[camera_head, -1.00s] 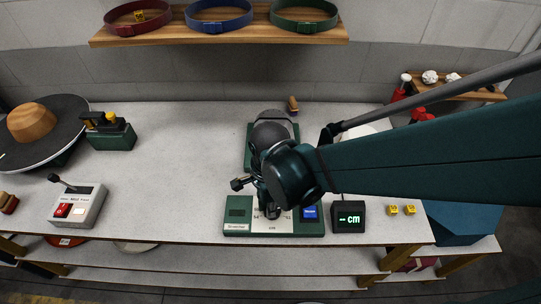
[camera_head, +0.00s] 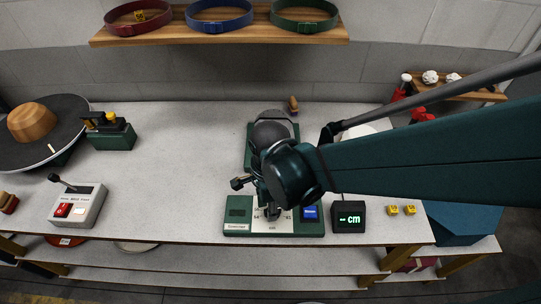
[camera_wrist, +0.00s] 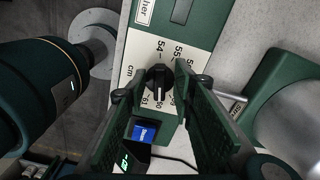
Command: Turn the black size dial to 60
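The black size dial (camera_wrist: 158,80) sits on a white scale on the green controller box (camera_wrist: 149,12). In the wrist view the numbers 54, 55 and 61 can be read around it; others are partly covered. A pale pointer line on the dial points towards the lower numbers in that view, but I cannot tell its exact setting. My gripper (camera_wrist: 152,86) is open, with its two fingers on either side of the dial and gaps visible beside it. In the head view my gripper (camera_head: 270,208) hangs over the box and hides most of the dial.
A display (camera_head: 348,217) reading "-- cm" stands right of the box, beside yellow cubes (camera_head: 400,210). A blue button (camera_head: 310,212) is on the box's right end. A dark domed device (camera_head: 270,133) stands behind. A lever box (camera_head: 77,207) and hat (camera_head: 33,122) are left.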

